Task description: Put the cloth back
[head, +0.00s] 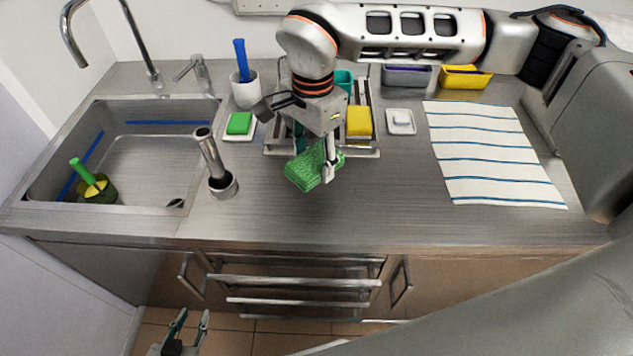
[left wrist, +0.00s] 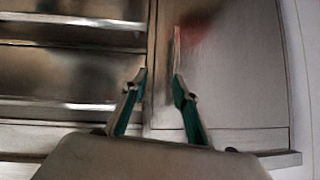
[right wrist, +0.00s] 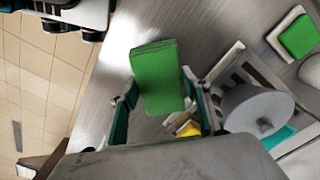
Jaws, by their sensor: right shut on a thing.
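A green folded cloth (head: 309,167) is held by my right gripper (head: 328,172), whose fingers are shut on it. It hangs over the counter in front of a rack (head: 374,153); I cannot tell how far above. The right wrist view shows the cloth (right wrist: 158,77) between the two fingers of the right gripper (right wrist: 163,100). The rack has a yellow item (head: 359,121) and a teal item (head: 343,80) in it, and my right arm hides its middle. My left gripper (head: 190,322) is low in front of the cabinets. In the left wrist view its fingers (left wrist: 160,82) are apart and empty.
A metal cylinder (head: 213,160) stands left of the cloth, beside the sink (head: 150,165). A green sponge (head: 239,123), a white cup (head: 245,92) and a small white tray (head: 401,128) flank the rack. A striped towel (head: 490,150) lies at right. The front counter is clear.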

